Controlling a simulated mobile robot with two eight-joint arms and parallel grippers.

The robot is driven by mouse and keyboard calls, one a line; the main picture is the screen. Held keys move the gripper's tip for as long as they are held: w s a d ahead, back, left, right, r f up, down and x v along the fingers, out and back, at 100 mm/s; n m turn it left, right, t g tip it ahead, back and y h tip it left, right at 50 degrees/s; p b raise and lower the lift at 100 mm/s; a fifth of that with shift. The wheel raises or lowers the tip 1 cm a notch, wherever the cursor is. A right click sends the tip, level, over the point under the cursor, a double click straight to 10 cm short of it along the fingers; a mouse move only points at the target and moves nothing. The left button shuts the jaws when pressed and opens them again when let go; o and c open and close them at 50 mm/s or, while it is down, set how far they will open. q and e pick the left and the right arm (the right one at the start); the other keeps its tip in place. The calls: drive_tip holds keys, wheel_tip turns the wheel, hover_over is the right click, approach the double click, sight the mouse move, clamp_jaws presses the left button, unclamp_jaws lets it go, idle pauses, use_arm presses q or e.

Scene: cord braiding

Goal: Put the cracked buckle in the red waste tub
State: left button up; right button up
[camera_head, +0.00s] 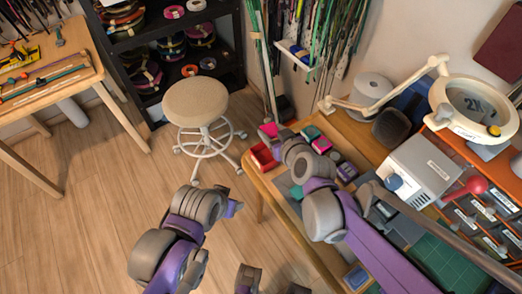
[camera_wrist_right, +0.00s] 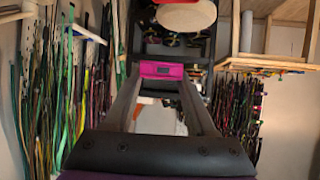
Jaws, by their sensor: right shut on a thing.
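My right gripper (camera_wrist_right: 162,78) is shut on a small magenta piece with a dark slot, the buckle (camera_wrist_right: 160,70), between its fingertips in the right wrist view. I cannot make out a crack. In the head view the magenta buckle (camera_head: 269,130) shows at the far end of my right arm, and the fingers are hard to make out there. The red waste tub (camera_head: 263,157) sits at the left corner of the wooden bench, just below the buckle in the picture.
The wooden bench (camera_head: 258,182) carries several small coloured boxes (camera_head: 316,139) right of my right wrist. A white spool (camera_head: 372,88), a lamp (camera_head: 474,102) and a grey box (camera_head: 420,165) stand farther right. A stool (camera_head: 197,101) stands on the floor, left of the bench.

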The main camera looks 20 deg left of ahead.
drive_tip(key=shift+s+d+f+b, duration=0.15)
drive_tip(key=shift+f+b, duration=0.15)
drive_tip(key=shift+f, duration=0.2)
wheel_tip(320, 180, down, 5)
drive_tip(key=b, duration=0.3)
drive_tip(key=shift+r+b, duration=0.15)
drive_tip(key=shift+b, duration=0.25)
drive_tip(key=o, duration=1.4)
drive_tip(key=shift+r, duration=0.1)
drive_tip(key=p+v, duration=0.2)
drive_tip(key=v, duration=0.8)
drive_tip(key=shift+s+d+r, duration=0.1)
drive_tip(key=shift+s+d, duration=0.15)
drive_tip(key=shift+s, duration=0.05)
